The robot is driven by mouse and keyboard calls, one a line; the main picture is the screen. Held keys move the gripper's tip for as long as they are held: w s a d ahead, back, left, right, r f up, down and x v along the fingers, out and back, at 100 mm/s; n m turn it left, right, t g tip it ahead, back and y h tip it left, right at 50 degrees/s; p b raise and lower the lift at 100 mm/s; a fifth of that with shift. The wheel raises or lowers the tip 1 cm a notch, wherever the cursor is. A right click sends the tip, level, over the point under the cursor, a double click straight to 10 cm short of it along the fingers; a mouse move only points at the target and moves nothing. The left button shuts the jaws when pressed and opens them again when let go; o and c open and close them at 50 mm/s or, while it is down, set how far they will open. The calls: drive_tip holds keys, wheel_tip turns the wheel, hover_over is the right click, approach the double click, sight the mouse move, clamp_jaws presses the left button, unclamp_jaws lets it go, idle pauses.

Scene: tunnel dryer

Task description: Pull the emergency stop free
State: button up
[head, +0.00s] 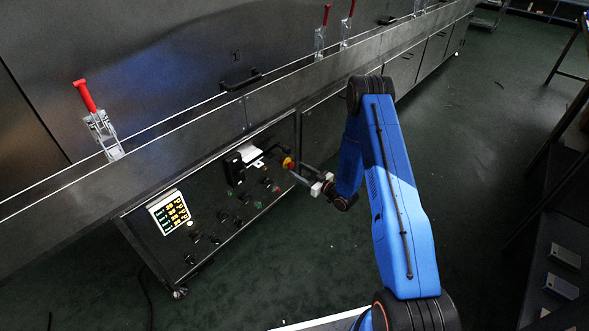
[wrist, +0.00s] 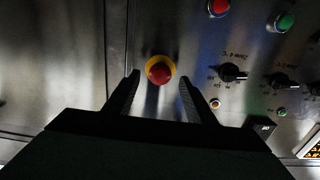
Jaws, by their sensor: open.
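The emergency stop is a red mushroom button on a yellow collar (wrist: 160,71), on the dark metal control panel (head: 215,215). In the head view the emergency stop (head: 288,163) is at the panel's upper right. My gripper (wrist: 158,84) is open, its two dark fingers pointing at the panel with the emergency stop between and just beyond their tips. In the head view my gripper (head: 299,173) is beside the button at the panel's right end. I cannot tell whether the fingers touch the button.
A red button (wrist: 218,8), a green button (wrist: 285,22) and black rotary knobs (wrist: 232,72) are right of the emergency stop. A lit display (head: 170,212) is at the panel's left. Red-handled clamps (head: 100,125) line the dryer above. Green floor (head: 470,130) is open on the right.

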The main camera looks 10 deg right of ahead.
drive_tip(key=shift+x, duration=1.65)
clamp_jaws()
drive_tip(key=shift+s+d, duration=0.3)
drive_tip(key=shift+s, duration=0.3)
unclamp_jaws()
drive_tip(key=shift+s+d, duration=0.1)
drive_tip(key=shift+d, duration=0.05)
drive_tip(key=v, duration=1.7)
drive_tip(key=shift+d, duration=0.1)
